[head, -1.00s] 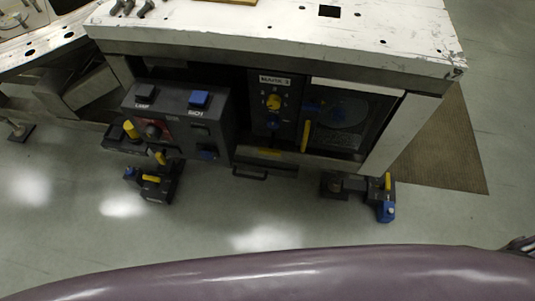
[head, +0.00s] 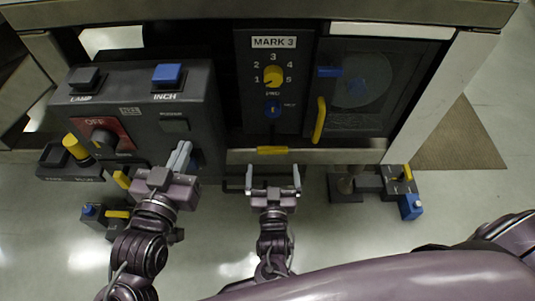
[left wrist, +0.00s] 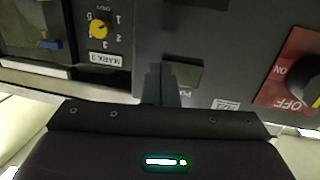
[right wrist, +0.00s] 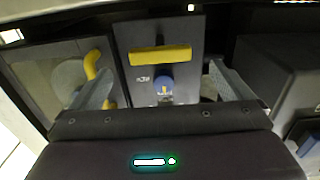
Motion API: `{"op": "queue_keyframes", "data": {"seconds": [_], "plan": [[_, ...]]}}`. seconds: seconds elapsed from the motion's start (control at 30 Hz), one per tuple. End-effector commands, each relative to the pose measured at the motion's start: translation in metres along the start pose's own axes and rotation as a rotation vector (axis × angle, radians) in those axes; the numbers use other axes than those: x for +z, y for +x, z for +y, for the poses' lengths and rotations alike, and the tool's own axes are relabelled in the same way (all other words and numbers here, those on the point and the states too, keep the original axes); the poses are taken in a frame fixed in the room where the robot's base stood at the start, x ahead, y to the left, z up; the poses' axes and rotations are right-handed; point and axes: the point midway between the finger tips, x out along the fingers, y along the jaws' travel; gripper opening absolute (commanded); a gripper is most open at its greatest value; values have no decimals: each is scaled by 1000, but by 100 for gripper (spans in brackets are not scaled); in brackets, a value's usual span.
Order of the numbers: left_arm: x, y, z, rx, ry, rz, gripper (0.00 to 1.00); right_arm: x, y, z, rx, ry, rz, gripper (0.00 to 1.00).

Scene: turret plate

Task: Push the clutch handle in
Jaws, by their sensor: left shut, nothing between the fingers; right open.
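No part is readably labelled as a clutch handle, so I cannot tell which one it is. A yellow-tipped lever (head: 75,147) stands left of the grey control box (head: 205,105), and a yellow grip (head: 122,179) sits below the box. My left gripper (head: 183,152) is shut and empty at the box's lower front. In the left wrist view its fingers (left wrist: 170,85) overlap a dark rectangular plate (left wrist: 186,75). My right gripper (head: 273,174) is open and empty below a yellow bar (head: 272,150) on the ledge. That bar shows between its fingers in the right wrist view (right wrist: 160,56).
The MARK 3 panel (head: 274,85) has a yellow dial (head: 273,76) and a blue knob (head: 272,109). Right of it is a dark door with a yellow handle (head: 319,120). A pedal unit with a blue end (head: 410,206) stands on the floor at right.

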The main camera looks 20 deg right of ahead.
Motion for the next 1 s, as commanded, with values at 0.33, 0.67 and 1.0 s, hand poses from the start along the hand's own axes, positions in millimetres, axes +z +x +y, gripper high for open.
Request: {"op": "queue_keyframes", "data": {"seconds": [0.33,0.67,1.0], "plan": [[-53,-1,-2,-1,12,242,0,-2,34,0,1,-1,13,99],[-110,-16,-3,-1,25,514,0,-2,69,0,0,-1,9,99],[-125,-22,-3,0,28,587,0,-2,77,0,-1,-1,7,99]]}}
